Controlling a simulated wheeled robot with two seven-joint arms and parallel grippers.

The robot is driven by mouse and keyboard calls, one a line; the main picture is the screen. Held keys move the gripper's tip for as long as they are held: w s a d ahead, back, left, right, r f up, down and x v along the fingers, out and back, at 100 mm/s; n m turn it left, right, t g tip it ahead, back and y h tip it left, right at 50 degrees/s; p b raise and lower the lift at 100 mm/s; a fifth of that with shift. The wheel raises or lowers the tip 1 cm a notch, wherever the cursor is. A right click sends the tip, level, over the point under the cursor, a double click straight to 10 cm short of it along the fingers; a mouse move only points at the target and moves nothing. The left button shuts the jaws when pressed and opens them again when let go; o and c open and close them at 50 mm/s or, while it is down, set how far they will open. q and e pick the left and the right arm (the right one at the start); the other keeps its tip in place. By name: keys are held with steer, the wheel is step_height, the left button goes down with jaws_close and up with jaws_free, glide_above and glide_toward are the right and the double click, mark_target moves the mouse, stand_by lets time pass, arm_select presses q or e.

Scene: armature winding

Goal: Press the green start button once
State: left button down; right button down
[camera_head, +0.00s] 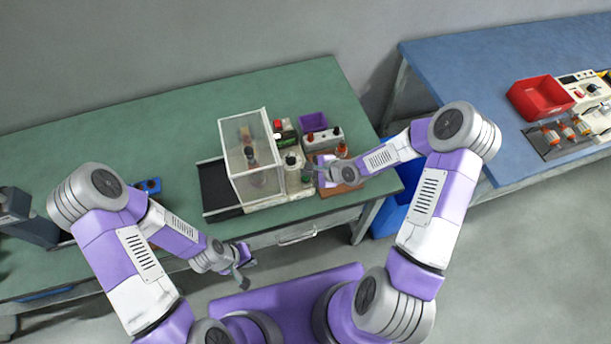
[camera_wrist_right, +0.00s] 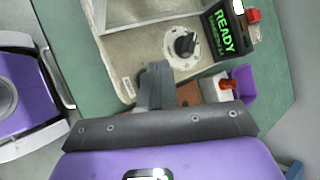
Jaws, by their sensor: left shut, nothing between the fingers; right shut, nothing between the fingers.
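The winding machine (camera_head: 294,192) stands on the green bench, with a clear box (camera_head: 248,155) over its left part. Its panel carries a black knob (camera_head: 291,160), which also shows in the right wrist view (camera_wrist_right: 184,44), and a display (camera_wrist_right: 226,32) reading READY in green. A red button (camera_wrist_right: 253,15) is beside the display. I cannot make out the green start button; my right gripper hides part of the panel's front. My right gripper (camera_head: 316,172) is shut and empty over the panel's right front edge; its shut fingers also show in the wrist view (camera_wrist_right: 155,88). My left gripper (camera_head: 243,279) is shut and empty before the bench.
A purple bin (camera_head: 313,122) and a white unit with red-topped parts (camera_head: 324,138) stand behind and right of the machine. A brown board (camera_head: 350,187) lies under my right wrist. A blue table (camera_head: 470,70) with a red bin (camera_head: 540,97) is at the far right.

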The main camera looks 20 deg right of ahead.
steer(key=shift+f, duration=0.2)
stand_by(0.6)
steer(key=shift+f, duration=0.25)
